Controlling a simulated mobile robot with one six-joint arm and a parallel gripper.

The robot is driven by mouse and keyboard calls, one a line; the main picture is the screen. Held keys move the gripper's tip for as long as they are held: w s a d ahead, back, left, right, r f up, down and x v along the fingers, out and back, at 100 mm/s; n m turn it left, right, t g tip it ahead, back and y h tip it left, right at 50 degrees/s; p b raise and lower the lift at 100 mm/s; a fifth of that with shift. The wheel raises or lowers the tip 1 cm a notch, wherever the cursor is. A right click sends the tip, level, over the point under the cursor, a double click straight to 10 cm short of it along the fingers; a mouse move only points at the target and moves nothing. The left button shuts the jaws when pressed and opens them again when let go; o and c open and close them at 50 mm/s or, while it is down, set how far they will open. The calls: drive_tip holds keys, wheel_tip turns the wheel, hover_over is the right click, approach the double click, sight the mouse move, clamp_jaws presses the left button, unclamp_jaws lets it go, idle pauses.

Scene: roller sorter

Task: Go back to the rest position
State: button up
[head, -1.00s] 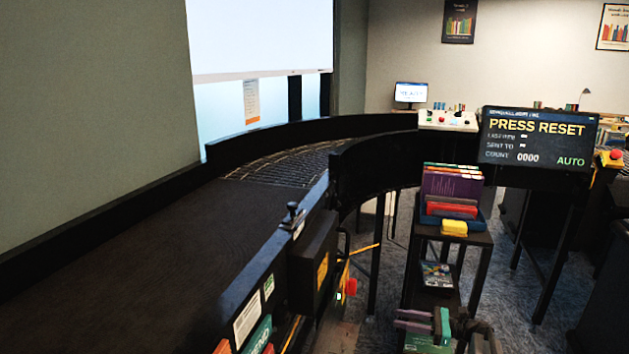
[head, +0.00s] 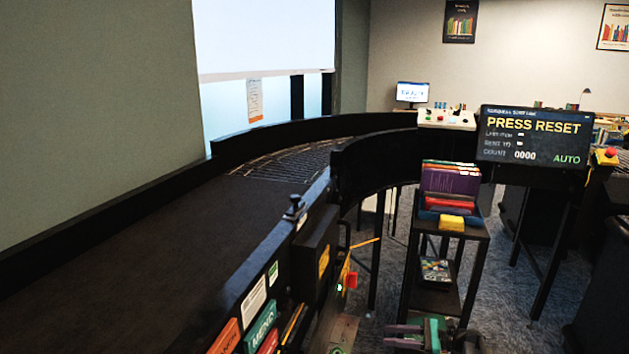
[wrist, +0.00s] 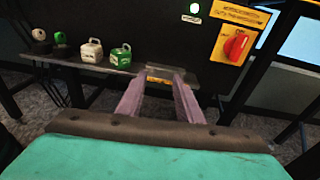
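My gripper (wrist: 159,80) shows in the wrist view with two mauve fingers spread apart and nothing between them. A teal part of my arm fills the bottom of that view. The fingers point toward a dark panel (wrist: 135,25) and a narrow ledge (wrist: 75,62) below it; whether they touch the ledge is unclear. In the head view my gripper (head: 388,338) is low at bottom centre, partly cut off, with its fingers pointing left toward the sorter's side.
The panel carries a red rotary switch (wrist: 236,45) on a yellow plate and a lit green lamp (wrist: 193,10). White (wrist: 91,51) and green (wrist: 121,56) padlock-like items sit on the ledge. A book cart (head: 470,232) stands right of the curved conveyor (head: 120,225). A screen (head: 534,137) reads PRESS RESET.

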drive_tip(key=s+a+f+n+g+h, duration=0.35)
drive_tip(key=s+a+f, duration=0.35)
drive_tip(key=s+f, duration=0.4)
drive_tip(key=s+a+f+n+g+h, duration=0.4)
drive_tip(key=s+a+f, duration=0.3)
drive_tip(key=s+f, duration=0.5)
drive_tip(key=s+d+f+n+g+h, duration=0.1)
drive_tip(key=s+n+h, duration=0.3)
drive_tip(key=s, duration=0.8)
drive_tip(key=s+d+f+n+g+h, duration=0.1)
drive_tip(key=s+d+n+h, duration=0.3)
drive_tip(key=s+n, duration=0.5)
drive_tip(key=shift+s+f+h, duration=0.35)
drive_tip(key=shift+s+f, duration=0.5)
drive_tip(key=shift+s, duration=1.25)
